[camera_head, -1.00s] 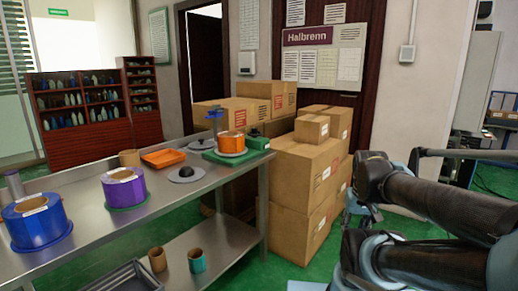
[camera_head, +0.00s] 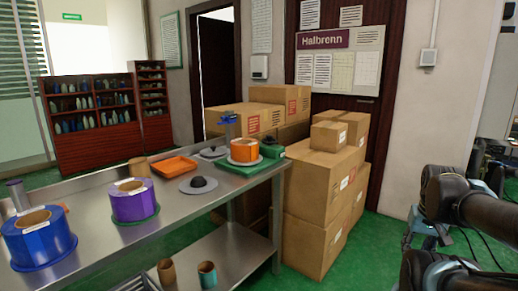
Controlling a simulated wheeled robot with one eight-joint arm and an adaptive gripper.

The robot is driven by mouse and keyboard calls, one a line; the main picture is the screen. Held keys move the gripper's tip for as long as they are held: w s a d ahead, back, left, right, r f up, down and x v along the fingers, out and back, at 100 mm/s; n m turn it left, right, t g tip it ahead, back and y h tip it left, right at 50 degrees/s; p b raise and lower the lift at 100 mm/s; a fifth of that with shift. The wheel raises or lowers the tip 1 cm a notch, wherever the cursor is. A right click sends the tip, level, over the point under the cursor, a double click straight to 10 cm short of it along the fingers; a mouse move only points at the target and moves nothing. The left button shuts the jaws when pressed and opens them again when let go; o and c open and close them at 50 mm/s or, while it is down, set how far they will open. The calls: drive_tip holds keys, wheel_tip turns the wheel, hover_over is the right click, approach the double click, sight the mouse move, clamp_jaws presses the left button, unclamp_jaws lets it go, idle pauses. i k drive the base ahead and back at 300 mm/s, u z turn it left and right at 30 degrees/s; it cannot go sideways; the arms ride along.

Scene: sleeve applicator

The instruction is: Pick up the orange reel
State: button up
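The orange reel (camera_head: 244,151) sits upright on a grey round plate over a green base (camera_head: 252,168) at the far right end of the metal table. A blue clamp-like part (camera_head: 228,118) stands just behind it. My arm shows only in part at the lower right edge of the head view, well to the right of the table and the reel. My gripper is not in the picture.
The metal table (camera_head: 112,235) also bears a purple reel (camera_head: 133,201), a blue reel (camera_head: 38,238), an orange tray (camera_head: 174,166) and a grey disc with a black knob (camera_head: 199,185). Stacked cardboard boxes (camera_head: 317,190) stand right of the table. Green floor shows between boxes and arm.

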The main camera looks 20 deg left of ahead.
sight(242, 150)
drive_tip(key=u, duration=0.25)
drive_tip(key=i, duration=1.3)
drive_tip(key=u, duration=0.5)
